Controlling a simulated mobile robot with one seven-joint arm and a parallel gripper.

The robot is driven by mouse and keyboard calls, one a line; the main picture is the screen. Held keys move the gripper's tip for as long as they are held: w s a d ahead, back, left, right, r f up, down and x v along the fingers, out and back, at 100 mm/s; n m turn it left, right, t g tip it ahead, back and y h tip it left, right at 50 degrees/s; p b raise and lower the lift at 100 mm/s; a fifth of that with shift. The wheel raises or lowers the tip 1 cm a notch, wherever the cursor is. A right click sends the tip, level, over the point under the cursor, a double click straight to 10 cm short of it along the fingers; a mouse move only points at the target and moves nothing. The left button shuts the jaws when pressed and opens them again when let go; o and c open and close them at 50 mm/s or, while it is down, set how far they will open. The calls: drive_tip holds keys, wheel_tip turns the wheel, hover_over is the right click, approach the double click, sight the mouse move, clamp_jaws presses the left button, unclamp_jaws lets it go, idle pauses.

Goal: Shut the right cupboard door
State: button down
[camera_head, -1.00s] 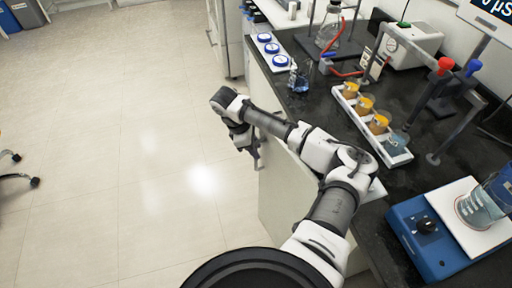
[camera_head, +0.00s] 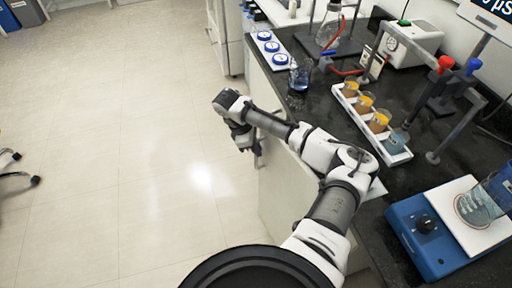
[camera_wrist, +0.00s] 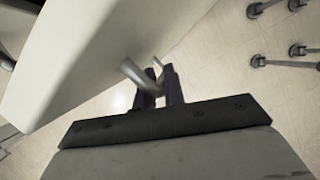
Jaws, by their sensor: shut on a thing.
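In the wrist view, a pale cupboard door (camera_wrist: 85,50) fills the upper left. A metal bar handle (camera_wrist: 133,74) stands out from it. My gripper (camera_wrist: 160,88) is shut around the handle, with one dark finger on either side of it. In the head view, my arm reaches forward along the bench front and my gripper (camera_head: 257,155) is low at its edge. A pale cupboard panel (camera_head: 283,200) shows below the arm. The handle is too small to make out there, and my arm covers part of the cupboard front, so how far the door stands open is hard to tell.
The black benchtop (camera_head: 335,110) carries a rack of jars (camera_head: 372,120), a beaker (camera_head: 300,75), blue-lidded dishes (camera_head: 270,48) and a blue stirrer (camera_head: 425,235). The floor (camera_head: 130,150) at left is clear. Chair or stool feet show in both views.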

sight(269, 141)
drive_tip(key=w+d, duration=0.1)
drive_tip(key=d, duration=0.1)
drive_tip(key=w+d, duration=0.1)
drive_tip(key=d, duration=0.1)
drive_tip(key=shift+w, duration=0.4)
drive_tip(key=c, duration=1.5)
unclamp_jaws()
drive_tip(key=shift+b, duration=0.3)
drive_tip(key=b+v, duration=0.1)
drive_tip(key=v, duration=1.2)
drive_tip(key=shift+r, duration=0.4)
